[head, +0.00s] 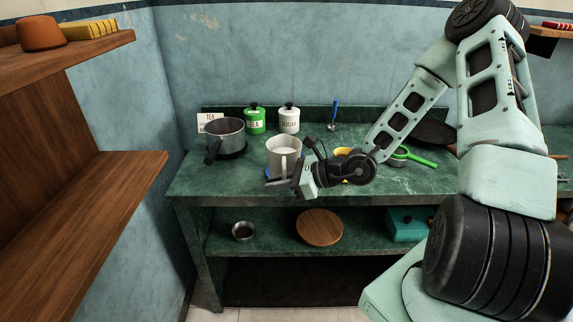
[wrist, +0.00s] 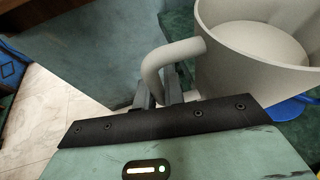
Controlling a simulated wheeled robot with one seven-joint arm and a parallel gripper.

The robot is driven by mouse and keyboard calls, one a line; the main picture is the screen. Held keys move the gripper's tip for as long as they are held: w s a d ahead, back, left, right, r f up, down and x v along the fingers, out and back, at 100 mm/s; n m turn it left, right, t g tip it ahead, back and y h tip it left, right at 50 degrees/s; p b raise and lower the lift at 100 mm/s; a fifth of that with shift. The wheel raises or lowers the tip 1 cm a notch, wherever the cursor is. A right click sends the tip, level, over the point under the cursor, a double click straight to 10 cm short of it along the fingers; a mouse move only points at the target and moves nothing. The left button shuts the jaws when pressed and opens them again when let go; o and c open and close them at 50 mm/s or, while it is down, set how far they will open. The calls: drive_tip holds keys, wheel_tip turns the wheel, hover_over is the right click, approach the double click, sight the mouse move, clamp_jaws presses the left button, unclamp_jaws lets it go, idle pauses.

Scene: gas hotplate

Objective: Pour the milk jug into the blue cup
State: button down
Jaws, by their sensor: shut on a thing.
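The milk jug (head: 284,152) is a pale grey-white vessel with pale milk inside. It is held about upright over the front of the green worktop. My gripper (head: 290,181) is shut on its handle, and the fingers (wrist: 172,90) show at the handle in the wrist view. The jug (wrist: 225,70) fills the upper right there. A blue thing (wrist: 292,108) shows partly below and behind the jug. It may be the blue cup, but most of it is hidden. In the head view only a sliver of blue shows at the jug's lower left.
A dark saucepan (head: 224,135) stands left of the jug. Green (head: 254,119) and white (head: 289,118) canisters stand behind. A yellow item (head: 343,151) is partly hidden behind my wrist. A green-handled strainer (head: 410,156) lies to the right. Wooden shelves (head: 110,185) bound the left side.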

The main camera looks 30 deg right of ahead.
drive_tip(key=shift+r, duration=0.1)
wheel_tip(320, 180, up, 4)
drive_tip(key=p, duration=0.3)
drive_tip(key=shift+p, duration=0.3)
